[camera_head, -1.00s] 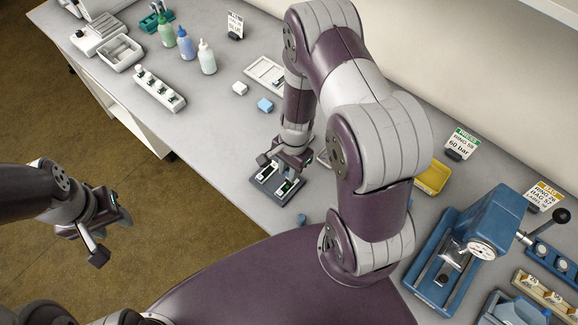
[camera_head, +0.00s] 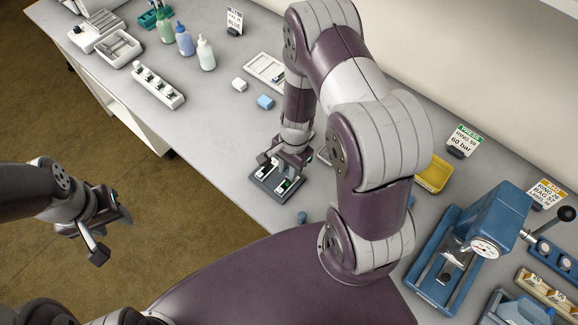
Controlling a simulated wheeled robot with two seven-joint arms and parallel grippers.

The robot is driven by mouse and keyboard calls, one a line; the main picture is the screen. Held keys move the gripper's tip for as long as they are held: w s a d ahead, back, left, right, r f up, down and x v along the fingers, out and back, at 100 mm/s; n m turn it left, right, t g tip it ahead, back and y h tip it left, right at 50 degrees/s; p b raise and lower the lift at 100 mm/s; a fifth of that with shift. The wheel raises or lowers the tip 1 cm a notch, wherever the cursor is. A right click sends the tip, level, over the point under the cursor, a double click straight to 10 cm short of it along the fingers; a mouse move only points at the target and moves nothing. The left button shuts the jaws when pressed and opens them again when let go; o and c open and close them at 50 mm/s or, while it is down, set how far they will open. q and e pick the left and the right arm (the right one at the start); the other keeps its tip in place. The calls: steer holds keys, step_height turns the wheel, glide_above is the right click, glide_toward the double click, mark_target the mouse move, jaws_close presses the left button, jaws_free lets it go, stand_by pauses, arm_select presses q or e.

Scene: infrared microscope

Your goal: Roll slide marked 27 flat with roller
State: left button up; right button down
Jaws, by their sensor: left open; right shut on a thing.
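My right gripper (camera_head: 284,164) reaches down over a dark slide holder (camera_head: 264,186) near the table's front edge. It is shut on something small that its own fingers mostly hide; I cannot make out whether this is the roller. Two pale slides lie on the holder, a left slide (camera_head: 264,172) and a right slide (camera_head: 285,184) with a green patch. Their numbers are too small to read. My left gripper (camera_head: 112,232) is open and empty, out over the floor at the left, away from the table.
A blue press (camera_head: 480,235) stands at the right, with a yellow tray (camera_head: 432,175) behind it. A white rack (camera_head: 158,86) and several bottles (camera_head: 184,40) stand at the back left. A light blue block (camera_head: 265,102) lies behind the holder. The table left of the holder is clear.

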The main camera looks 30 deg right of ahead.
steer(key=shift+f, duration=0.15)
steer(key=shift+w+d, duration=0.15)
steer(key=shift+d, duration=0.35)
steer(key=shift+s+a+f, duration=0.1)
steer(key=shift+s+a, duration=0.15)
steer(key=shift+a, duration=0.4)
steer(key=shift+s+a, duration=0.2)
steer(key=shift+a, duration=0.25)
steer(key=shift+d, duration=0.1)
